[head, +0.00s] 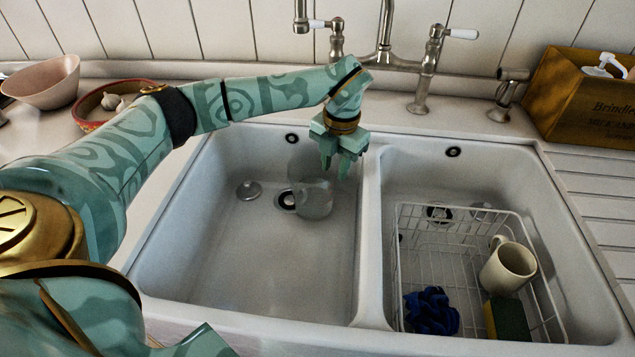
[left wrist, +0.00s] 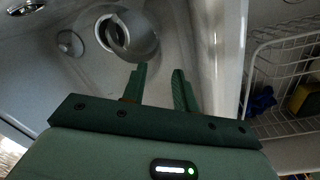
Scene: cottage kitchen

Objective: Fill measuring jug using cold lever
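A clear measuring jug (head: 313,198) is in the left basin (head: 215,265), near the drain and partly see-through. It also shows in the left wrist view (left wrist: 136,40), beyond my fingers. My left gripper (head: 342,170) hangs over the left basin near the divider, right of the jug. Its fingers (left wrist: 160,85) are apart with nothing between them. The metal tap has two white-tipped levers, one left (head: 318,23) and one right (head: 461,34). I cannot tell which is cold. A metal pipe end (head: 300,18) hangs by the left lever. No water stream shows. My right gripper is not in view.
The right basin holds a white wire rack (head: 402,265) with a cream mug (head: 507,268), blue cloth (head: 431,311) and sponge (head: 508,318). A divider (head: 370,240) separates the basins. A wooden box (head: 580,100) stands back right. A pink bowl (head: 45,83) is at left.

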